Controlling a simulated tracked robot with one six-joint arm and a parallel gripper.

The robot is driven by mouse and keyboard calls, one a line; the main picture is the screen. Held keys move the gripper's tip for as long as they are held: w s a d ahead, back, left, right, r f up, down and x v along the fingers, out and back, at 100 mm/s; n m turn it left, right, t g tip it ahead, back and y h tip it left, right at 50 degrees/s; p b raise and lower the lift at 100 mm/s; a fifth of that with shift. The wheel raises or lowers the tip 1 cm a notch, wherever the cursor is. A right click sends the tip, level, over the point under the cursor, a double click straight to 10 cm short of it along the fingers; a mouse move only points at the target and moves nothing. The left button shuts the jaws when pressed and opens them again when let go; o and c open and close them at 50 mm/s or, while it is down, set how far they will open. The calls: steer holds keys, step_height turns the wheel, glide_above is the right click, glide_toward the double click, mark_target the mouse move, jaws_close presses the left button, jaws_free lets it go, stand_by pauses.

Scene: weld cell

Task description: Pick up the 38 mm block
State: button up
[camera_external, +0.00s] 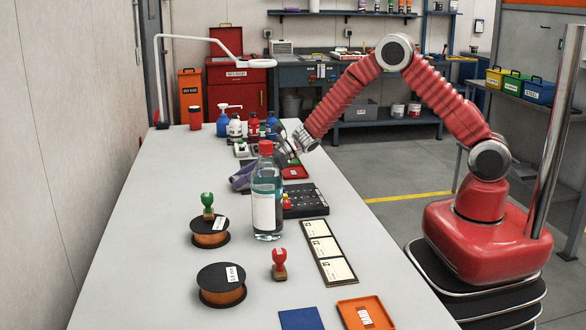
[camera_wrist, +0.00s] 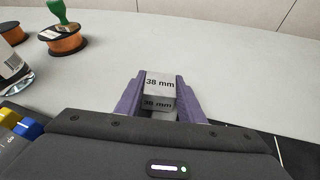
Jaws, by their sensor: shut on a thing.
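The 38 mm block (camera_wrist: 158,85) is a grey metal block with "38 mm" printed on its faces. It sits between the purple fingers of my gripper (camera_wrist: 160,96), which are shut on it. In the external view my gripper (camera_external: 243,179) is over the table behind the clear bottle, with a purple finger showing. I cannot make out the block there, and I cannot tell whether it touches the table.
A bottle with a red cap (camera_external: 266,195) stands close in front of my gripper. Orange wire spools (camera_external: 221,285) and a red-handled stamp (camera_external: 279,264) stand nearer. The table's left side is clear.

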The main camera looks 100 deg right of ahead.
step_height(320, 180, up, 10)
steer(key=shift+r, duration=0.1)
stand_by(0.5)
